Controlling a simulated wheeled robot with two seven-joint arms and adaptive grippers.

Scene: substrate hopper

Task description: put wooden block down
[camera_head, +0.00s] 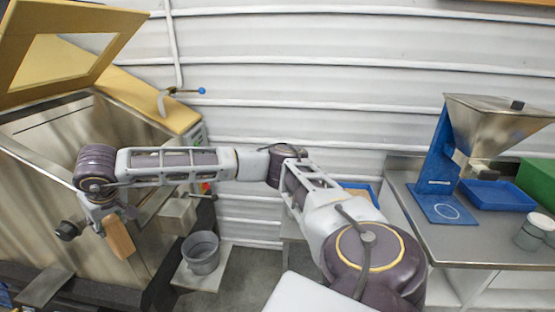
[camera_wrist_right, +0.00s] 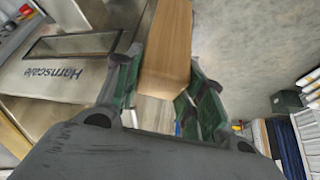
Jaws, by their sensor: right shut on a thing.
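The wooden block (camera_head: 119,238) is a plain tan bar. It hangs tilted below my right gripper (camera_head: 106,214) at the left of the head view, in front of the metal machine. In the right wrist view the block (camera_wrist_right: 168,45) stands out between the green-padded fingers of my right gripper (camera_wrist_right: 158,88), which is shut on it. In the head view the block is in the air, and the fingers are small and partly hidden by the wrist. My left gripper is not in view.
A steel machine (camera_head: 55,150) with a raised yellow lid (camera_head: 105,28) stands at left. A grey bucket (camera_head: 202,254) sits on a low pale platform (camera_head: 210,283). At right, a steel table (camera_head: 440,240) carries a hopper (camera_head: 490,120), a blue tray (camera_head: 497,197) and a green crate (camera_head: 538,182).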

